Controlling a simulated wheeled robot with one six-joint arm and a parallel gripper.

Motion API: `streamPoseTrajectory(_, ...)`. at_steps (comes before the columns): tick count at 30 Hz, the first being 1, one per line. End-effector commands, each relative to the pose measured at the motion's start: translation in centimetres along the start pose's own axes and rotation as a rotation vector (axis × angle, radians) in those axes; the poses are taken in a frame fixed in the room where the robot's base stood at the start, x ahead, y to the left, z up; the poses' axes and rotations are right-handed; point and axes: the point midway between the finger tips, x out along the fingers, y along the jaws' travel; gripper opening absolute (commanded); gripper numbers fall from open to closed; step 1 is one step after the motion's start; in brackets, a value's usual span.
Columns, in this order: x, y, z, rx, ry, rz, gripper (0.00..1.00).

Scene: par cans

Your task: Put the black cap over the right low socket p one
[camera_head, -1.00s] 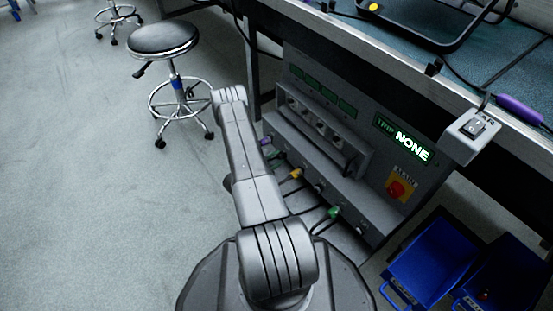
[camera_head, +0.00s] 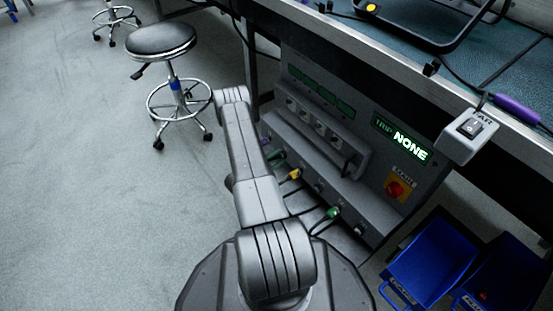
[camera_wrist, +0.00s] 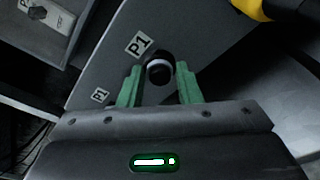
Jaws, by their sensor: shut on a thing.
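In the wrist view, the green fingers of my gripper (camera_wrist: 159,84) are closed on the black cap (camera_wrist: 160,72), a small round dark piece with a pale ring. It is held in front of the grey panel just below the label P1 (camera_wrist: 140,43). The socket is hidden behind the cap and fingers; I cannot tell whether the cap touches or covers it. In the head view my arm reaches along the left side of the cabinet (camera_head: 368,187), and the gripper is hidden there.
A yellow plug (camera_wrist: 255,8) is close by at upper right in the wrist view. In the head view, a yellow plug (camera_head: 293,174) and a green plug (camera_head: 333,213) sit along the low panel. A stool (camera_head: 163,42) stands left. Blue bins (camera_head: 433,262) are at lower right.

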Motion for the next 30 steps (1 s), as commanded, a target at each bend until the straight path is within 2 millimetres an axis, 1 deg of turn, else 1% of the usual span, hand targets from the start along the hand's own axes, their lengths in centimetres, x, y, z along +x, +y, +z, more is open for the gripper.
streamPoseTrajectory(2, 0.1, 0.0, 0.0, 0.0, 0.0, 0.0, 0.07)
streamPoseTrajectory(3, 0.2, 0.0, 0.0, 0.0, 0.0, 0.0, 0.14)
streamPoseTrajectory(4, 0.2, 0.0, 0.0, 0.0, 0.0, 0.0, 0.04)
streamPoseTrajectory(5, 0.3, 0.0, 0.1, 0.0, 0.0, 0.0, 0.0)
streamPoseTrajectory(9, 0.2, 0.0, 0.0, 0.001, 0.0, 0.0, 0.0)
streamPoseTrajectory(10, 0.2, 0.0, 0.0, 0.001, 0.0, 0.0, 0.35)
streamPoseTrajectory(13, 0.2, 0.0, 0.0, 0.001, 0.0, 0.0, 0.54)
streamPoseTrajectory(14, 0.2, 0.0, 0.0, 0.001, 0.0, 0.0, 0.56)
streamPoseTrajectory(23, 0.1, 0.0, 0.0, 0.0, 0.001, 0.001, 0.56)
streamPoseTrajectory(26, -0.7, 0.1, 0.0, -0.001, 0.003, 0.002, 0.56)
streamPoseTrajectory(30, -2.7, 0.3, 0.1, -0.003, 0.005, 0.004, 0.56)
